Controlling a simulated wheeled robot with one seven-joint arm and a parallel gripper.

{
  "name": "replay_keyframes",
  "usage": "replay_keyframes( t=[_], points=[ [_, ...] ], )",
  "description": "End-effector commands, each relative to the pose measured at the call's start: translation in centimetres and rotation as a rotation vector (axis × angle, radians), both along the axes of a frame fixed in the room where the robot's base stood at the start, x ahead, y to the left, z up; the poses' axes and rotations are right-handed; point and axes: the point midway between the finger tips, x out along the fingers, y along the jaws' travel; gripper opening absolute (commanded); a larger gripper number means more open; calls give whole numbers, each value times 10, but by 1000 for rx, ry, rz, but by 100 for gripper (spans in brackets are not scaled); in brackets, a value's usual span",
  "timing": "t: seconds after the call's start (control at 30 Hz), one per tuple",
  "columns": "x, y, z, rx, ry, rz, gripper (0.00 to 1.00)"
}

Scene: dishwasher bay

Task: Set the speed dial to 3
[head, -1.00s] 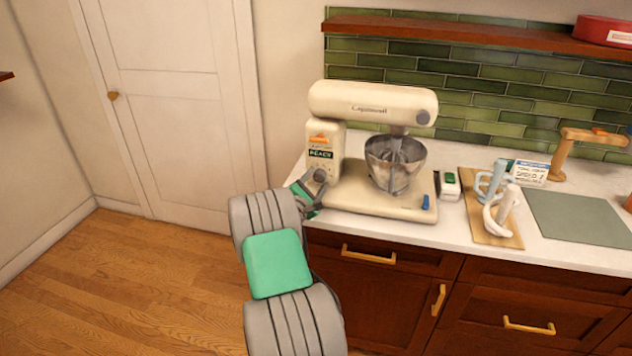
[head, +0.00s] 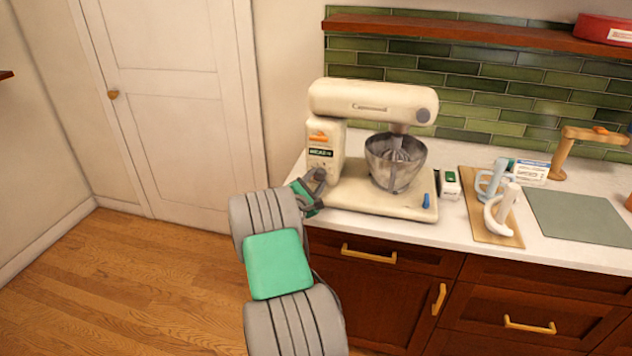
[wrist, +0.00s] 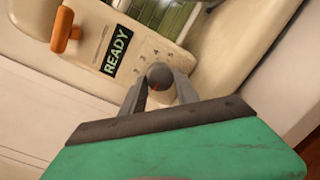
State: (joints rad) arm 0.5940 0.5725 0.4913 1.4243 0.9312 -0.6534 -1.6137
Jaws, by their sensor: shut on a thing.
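A cream stand mixer (head: 352,97) stands on the white counter. Its speed dial (wrist: 158,75) is a small dark round knob with a small reddish mark, low on the column's control face. My gripper (wrist: 158,88) is shut on the dial, one grey finger on each side. In the head view my gripper (head: 311,186) is at the mixer's left side and partly hides the dial. The dial's setting cannot be read. The display (wrist: 117,50) above the dial shows READY.
An orange lever (wrist: 66,30) sticks out above the display. A metal bowl (head: 394,165) sits under the mixer head. A blue knob (head: 425,201) is at the base's front right. A small white-and-green box (head: 449,184) and a wooden board with attachments (head: 480,226) lie to the right.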

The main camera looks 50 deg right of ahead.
Motion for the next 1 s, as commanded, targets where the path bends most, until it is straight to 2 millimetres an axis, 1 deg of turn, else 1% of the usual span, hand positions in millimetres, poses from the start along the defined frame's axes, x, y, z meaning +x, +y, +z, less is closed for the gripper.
replay_keyframes(
  t=[0.27, 1.0],
  points=[
    [-1, 0, -3, 69, -163, -1, 0],
    [-2, -1, -1, 344, -806, -1, 0]
  ],
)
